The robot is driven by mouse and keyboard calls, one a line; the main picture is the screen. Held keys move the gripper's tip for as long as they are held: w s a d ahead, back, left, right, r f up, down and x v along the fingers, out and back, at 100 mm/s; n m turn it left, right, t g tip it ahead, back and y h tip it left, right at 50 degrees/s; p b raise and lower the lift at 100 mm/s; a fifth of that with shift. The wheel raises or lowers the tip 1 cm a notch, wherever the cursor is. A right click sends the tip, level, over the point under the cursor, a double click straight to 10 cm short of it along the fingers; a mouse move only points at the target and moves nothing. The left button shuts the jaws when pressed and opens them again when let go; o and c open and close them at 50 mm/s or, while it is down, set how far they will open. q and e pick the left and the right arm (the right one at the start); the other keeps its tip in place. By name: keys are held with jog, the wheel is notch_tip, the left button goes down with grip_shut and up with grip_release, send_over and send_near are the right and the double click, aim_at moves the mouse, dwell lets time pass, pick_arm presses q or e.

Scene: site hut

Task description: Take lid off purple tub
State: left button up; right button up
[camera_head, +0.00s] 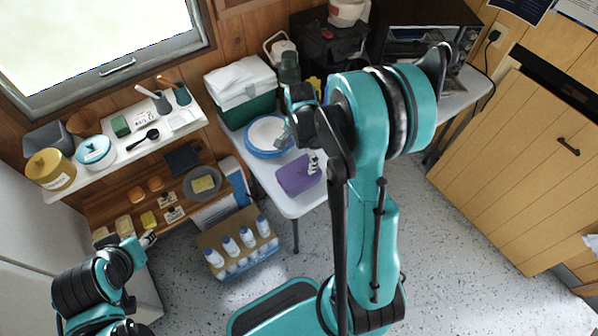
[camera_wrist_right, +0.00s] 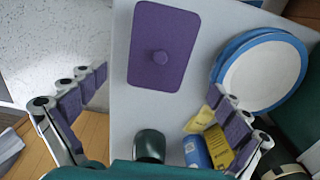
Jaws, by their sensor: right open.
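The purple tub (camera_head: 298,176) sits near the front end of the white table (camera_head: 305,205). My right gripper (camera_head: 299,149) is open above the table, close to the tub.
Blue-and-white plates (camera_head: 266,133) lie beside the tub. A dark green cup (camera_wrist_right: 150,145) and a blue-and-yellow container (camera_wrist_right: 197,153) stand near my right fingers. A green cooler (camera_head: 243,92) is behind. A box of bottles (camera_head: 237,247) is on the floor at left.

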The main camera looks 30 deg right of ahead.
aim_at(299, 169)
notch_tip(299, 169, down, 2)
jog(key=shift+w+a+b, duration=0.1)
jog(key=shift+b, duration=0.2)
notch_tip(299, 169, down, 4)
jog(key=shift+a+r+b, duration=0.15)
jog(key=shift+b, duration=0.75)
jog(key=shift+f, duration=0.25)
jog(key=shift+s+r, duration=0.1)
jog(key=shift+s, duration=0.1)
jog(key=c, duration=0.4)
grip_shut()
